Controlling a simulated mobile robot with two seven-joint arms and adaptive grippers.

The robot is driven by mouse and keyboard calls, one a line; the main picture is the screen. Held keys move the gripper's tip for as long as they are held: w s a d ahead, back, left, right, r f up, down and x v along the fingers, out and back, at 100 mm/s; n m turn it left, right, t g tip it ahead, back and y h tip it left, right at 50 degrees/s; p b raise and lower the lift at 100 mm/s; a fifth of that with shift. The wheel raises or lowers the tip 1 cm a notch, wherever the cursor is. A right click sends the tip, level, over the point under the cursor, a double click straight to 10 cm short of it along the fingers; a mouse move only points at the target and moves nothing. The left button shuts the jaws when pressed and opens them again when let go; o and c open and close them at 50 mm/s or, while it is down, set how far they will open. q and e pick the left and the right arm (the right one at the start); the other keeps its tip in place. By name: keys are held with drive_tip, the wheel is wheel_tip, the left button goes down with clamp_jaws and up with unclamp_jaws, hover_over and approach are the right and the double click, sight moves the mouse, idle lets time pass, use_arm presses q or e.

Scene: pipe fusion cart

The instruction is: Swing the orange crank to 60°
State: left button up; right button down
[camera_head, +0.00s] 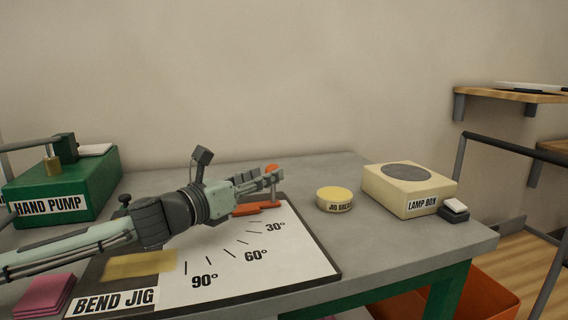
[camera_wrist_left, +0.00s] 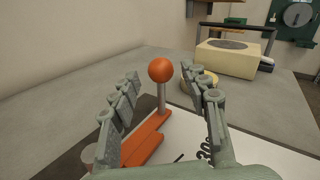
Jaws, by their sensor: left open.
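The orange crank (camera_wrist_left: 140,143) lies on the bend jig board (camera_head: 305,262), with a grey upright post and an orange ball knob (camera_wrist_left: 161,69) at its end. In the head view the knob (camera_head: 271,168) and part of the crank arm (camera_head: 246,210) show behind my left gripper (camera_head: 272,180). The board has 30°, 60° and 90° marks; the crank points short of the 30° mark. In the left wrist view my left gripper (camera_wrist_left: 165,98) is open, its fingers on either side of the knob post, apart from it. My right gripper is not in view.
A round yellow-topped tin (camera_head: 334,199) and a cream lamp box (camera_head: 408,191) stand to the right. A green hand pump (camera_head: 62,187) stands at the left. Pink pads (camera_head: 46,295) lie at the front left. The table between board and tin is clear.

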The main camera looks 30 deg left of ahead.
sight(278, 166)
use_arm(q)
drive_tip(key=w+b, duration=0.1)
drive_tip(key=w, duration=0.1)
drive_tip(key=shift+w+d+b, duration=0.3)
drive_tip(key=shift+w+b, duration=0.05)
drive_tip(key=shift+w+d+b, duration=0.1)
drive_tip(key=shift+w+b, duration=0.2)
drive_tip(key=shift+w, duration=0.35)
drive_tip(key=shift+w+r, duration=0.1)
drive_tip(key=shift+w, duration=0.4)
drive_tip(key=shift+w+a+r, duration=0.15)
drive_tip(key=shift+w+a, duration=0.05)
drive_tip(key=shift+w, duration=0.25)
drive_tip(key=shift+w+d+f+p, duration=0.1)
drive_tip(key=shift+w+d+p, duration=0.05)
drive_tip(key=shift+w+p, duration=0.2)
drive_tip(key=shift+w+d+f+p, duration=0.1)
drive_tip(key=shift+w+d+p, duration=0.1)
drive_tip(key=shift+w, duration=0.25)
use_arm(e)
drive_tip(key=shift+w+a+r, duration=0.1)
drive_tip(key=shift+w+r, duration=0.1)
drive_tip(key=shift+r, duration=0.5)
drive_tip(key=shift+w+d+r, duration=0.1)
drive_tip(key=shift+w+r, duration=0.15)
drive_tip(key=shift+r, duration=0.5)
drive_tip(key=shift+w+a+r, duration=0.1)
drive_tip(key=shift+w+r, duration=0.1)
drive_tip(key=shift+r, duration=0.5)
